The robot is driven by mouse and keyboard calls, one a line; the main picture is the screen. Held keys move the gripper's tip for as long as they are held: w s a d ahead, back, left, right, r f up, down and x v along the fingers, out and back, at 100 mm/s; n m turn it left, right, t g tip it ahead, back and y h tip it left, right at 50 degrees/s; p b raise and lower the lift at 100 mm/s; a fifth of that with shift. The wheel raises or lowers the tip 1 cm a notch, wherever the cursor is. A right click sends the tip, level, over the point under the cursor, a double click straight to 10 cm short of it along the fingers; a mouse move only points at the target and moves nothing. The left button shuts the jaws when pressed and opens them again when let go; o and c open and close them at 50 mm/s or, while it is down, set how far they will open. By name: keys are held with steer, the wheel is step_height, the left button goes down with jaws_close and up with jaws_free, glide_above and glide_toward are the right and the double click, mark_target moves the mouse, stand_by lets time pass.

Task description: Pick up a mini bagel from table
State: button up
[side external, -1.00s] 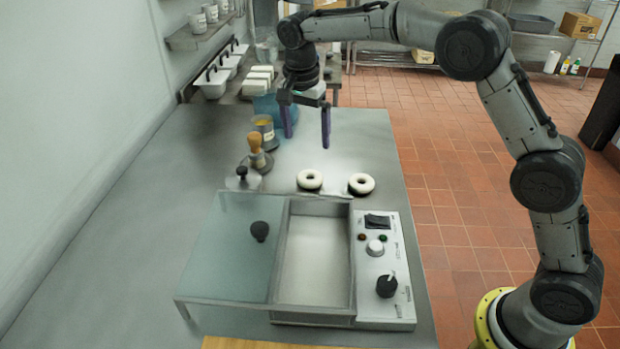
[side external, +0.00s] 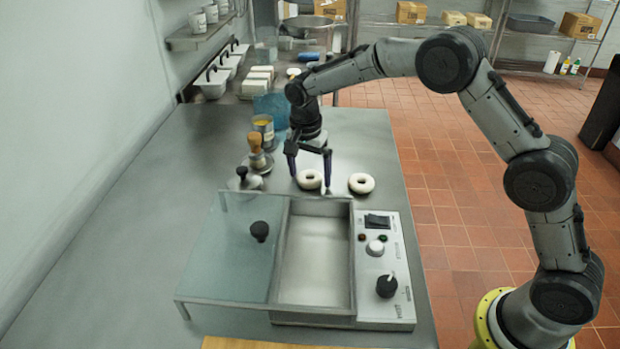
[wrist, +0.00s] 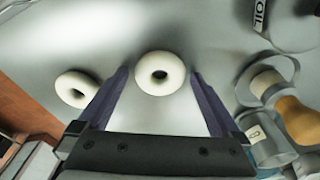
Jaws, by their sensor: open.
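Two pale, ring-shaped mini bagels lie on the grey metal table (side external: 370,150) behind the kettle unit. The left bagel (side external: 306,180) is partly overlapped by my gripper (side external: 310,186) in the side view. The right bagel (side external: 361,183) lies clear of it. In the wrist view, one bagel (wrist: 160,73) sits between and just beyond the tips of my gripper (wrist: 158,72). The other bagel (wrist: 76,88) lies outside the left finger. My gripper is open and empty, with its purple fingers pointing down. I cannot tell its exact height above the table.
The kettle unit (side external: 342,311) with an open basin, glass lid and control knobs stands in front of the bagels. A wooden-handled tool (side external: 254,143) and a can (side external: 263,128) stand to the left. A blue container (side external: 268,105) is behind.

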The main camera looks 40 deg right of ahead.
steer(key=shift+c, duration=0.2)
steer(key=c, duration=1.1)
steer(key=shift+o, duration=0.2)
steer(key=shift+r, duration=0.1)
